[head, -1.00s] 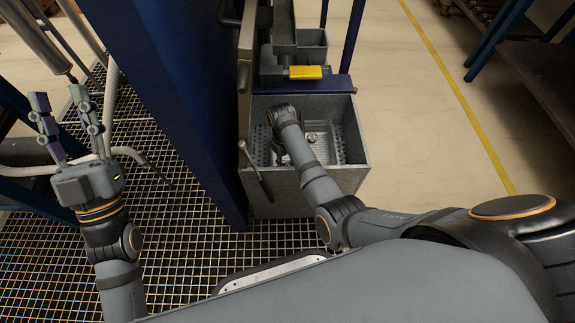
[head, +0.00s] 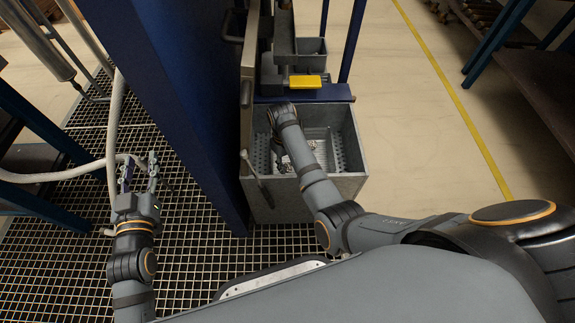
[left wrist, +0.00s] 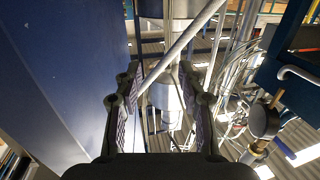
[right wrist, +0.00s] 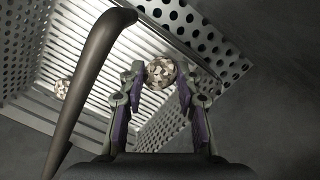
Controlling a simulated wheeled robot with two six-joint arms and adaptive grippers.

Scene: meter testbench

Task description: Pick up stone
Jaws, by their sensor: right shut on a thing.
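A round, mottled light-and-dark stone (right wrist: 160,73) is held between the fingertips of my right gripper (right wrist: 158,78) in the right wrist view. A second mottled stone (right wrist: 62,88) lies further left in that view, behind a dark curved handle. In the head view my right arm reaches down into the grey metal bin (head: 346,185), and its forearm and wrist largely hide the gripper. My left gripper (head: 139,166) is away from the bin, over the floor grating on the left. It is open and empty, and its spread fingers also show in the left wrist view (left wrist: 160,85).
The bin has perforated inner walls and a ribbed floor. A lever handle (head: 257,175) stands at its front left. A blue panel (head: 185,110) rises between my arms. A yellow block (head: 305,81) sits behind the bin. Pipes and a blue frame are left.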

